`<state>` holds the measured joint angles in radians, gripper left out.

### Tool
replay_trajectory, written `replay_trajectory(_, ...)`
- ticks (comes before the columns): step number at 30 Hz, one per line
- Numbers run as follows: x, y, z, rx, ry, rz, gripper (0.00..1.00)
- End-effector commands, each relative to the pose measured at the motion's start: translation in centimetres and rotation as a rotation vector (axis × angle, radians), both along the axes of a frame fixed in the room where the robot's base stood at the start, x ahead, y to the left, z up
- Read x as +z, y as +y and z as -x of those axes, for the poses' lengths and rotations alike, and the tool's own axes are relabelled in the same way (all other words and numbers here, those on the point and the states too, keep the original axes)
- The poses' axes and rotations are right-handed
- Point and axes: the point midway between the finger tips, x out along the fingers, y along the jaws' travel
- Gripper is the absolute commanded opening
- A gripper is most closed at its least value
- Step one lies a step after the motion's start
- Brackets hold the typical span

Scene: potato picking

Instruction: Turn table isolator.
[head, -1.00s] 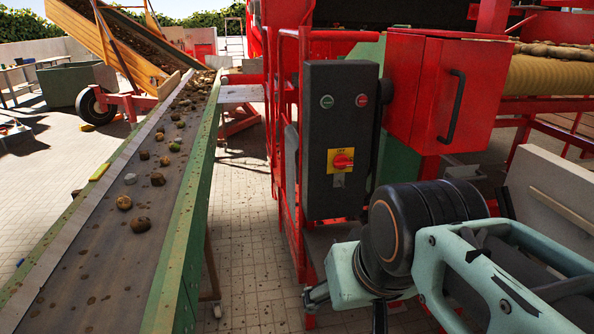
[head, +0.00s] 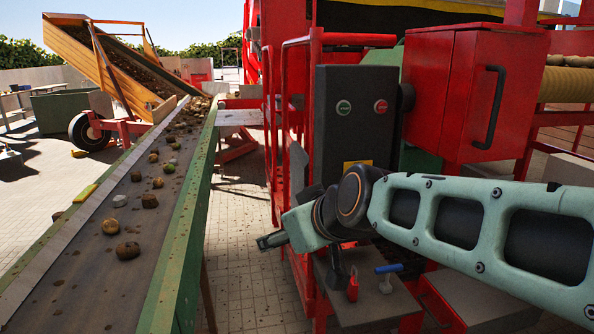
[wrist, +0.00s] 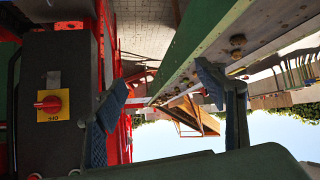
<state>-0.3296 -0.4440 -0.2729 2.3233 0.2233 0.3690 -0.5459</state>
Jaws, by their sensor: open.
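The isolator is a red rotary knob on a yellow plate (wrist: 49,104), low on a dark control box (head: 343,110). In the wrist view it appears upside down, at the left, outside the finger gap. In the head view my arm covers the knob, and only the top edge of the yellow plate (head: 357,164) shows. My gripper (wrist: 165,82) is open and empty, its two blue-padded fingers apart. In the head view my gripper (head: 270,241) is left of the box's lower part and points left, towards the conveyor.
A green button (head: 343,107) and a red button (head: 380,106) sit above the isolator. Red railings (head: 270,130) stand left of the box. A red cabinet (head: 450,95) with a black handle is at its right. The conveyor (head: 110,215) carrying potatoes runs along the left.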

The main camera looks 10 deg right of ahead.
Motion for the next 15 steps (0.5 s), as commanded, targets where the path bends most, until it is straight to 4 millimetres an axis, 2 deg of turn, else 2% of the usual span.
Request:
replay_trajectory(1,2.4,0.5,-2.5,0.024,-0.054,0.028,0.65)
replay_trajectory(3,4.4,0.5,-5.5,0.040,-0.138,0.079,0.65)
replay_trajectory(6,6.7,0.2,-8.8,0.045,-0.232,0.153,0.65)
replay_trajectory(9,8.6,-0.2,-11.3,0.040,-0.304,0.226,0.65)
replay_trajectory(15,11.8,-0.7,-15.0,0.020,-0.417,0.371,0.65)
